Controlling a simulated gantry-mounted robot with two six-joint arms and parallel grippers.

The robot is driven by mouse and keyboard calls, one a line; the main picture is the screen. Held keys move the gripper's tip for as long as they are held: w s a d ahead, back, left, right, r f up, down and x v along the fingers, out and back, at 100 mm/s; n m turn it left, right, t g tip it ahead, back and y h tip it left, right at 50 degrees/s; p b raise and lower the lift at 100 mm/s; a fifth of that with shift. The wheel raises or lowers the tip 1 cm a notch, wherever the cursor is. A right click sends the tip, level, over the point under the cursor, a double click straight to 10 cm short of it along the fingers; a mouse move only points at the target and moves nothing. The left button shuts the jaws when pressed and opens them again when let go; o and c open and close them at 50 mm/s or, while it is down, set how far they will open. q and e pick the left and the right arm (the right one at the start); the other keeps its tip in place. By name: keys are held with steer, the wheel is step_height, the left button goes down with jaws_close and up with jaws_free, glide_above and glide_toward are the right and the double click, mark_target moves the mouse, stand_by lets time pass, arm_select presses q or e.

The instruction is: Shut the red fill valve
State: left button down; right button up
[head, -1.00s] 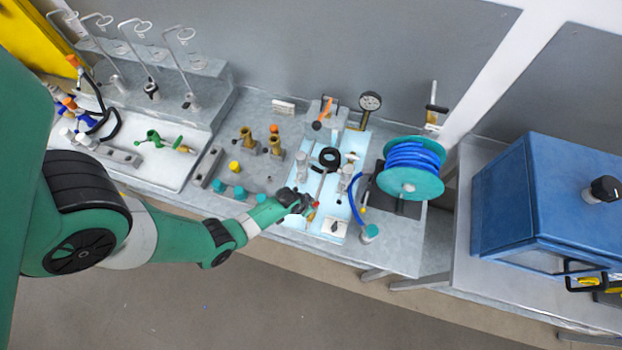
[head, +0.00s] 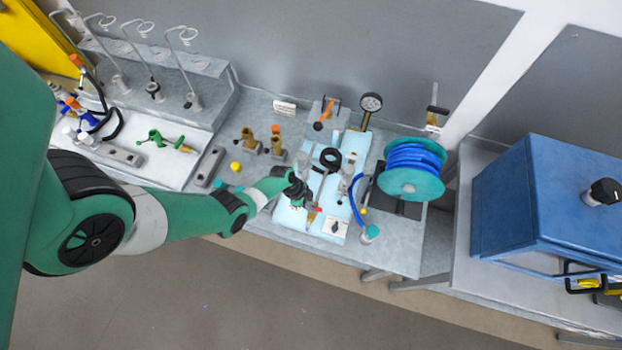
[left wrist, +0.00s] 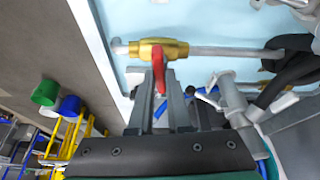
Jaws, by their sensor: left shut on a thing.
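The brass fill valve (left wrist: 172,49) sits in a silver pipe over the pale blue panel in the left wrist view. Its red handle (left wrist: 158,70) points down across the pipe line, between my gripper's fingers. My left gripper (left wrist: 160,92) is shut on the red handle. In the head view my left gripper (head: 306,203) is at the left side of the pale panel, and a bit of the red handle (head: 318,210) shows beside it. The gripper partly hides the valve there. My right gripper is in neither view.
A blue hose reel (head: 412,170) stands right of the panel, with a pressure gauge (head: 371,102) behind. A black hose coil (head: 331,158) lies above the valve. Brass fittings (head: 250,141) stand to the left. The floor in front of the bench is clear.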

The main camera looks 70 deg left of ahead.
arm_select(q)
steer(key=shift+m, duration=0.7)
steer(key=shift+h, duration=0.4)
steer(key=c, duration=0.9)
jaws_free()
steer(key=shift+o, duration=0.2)
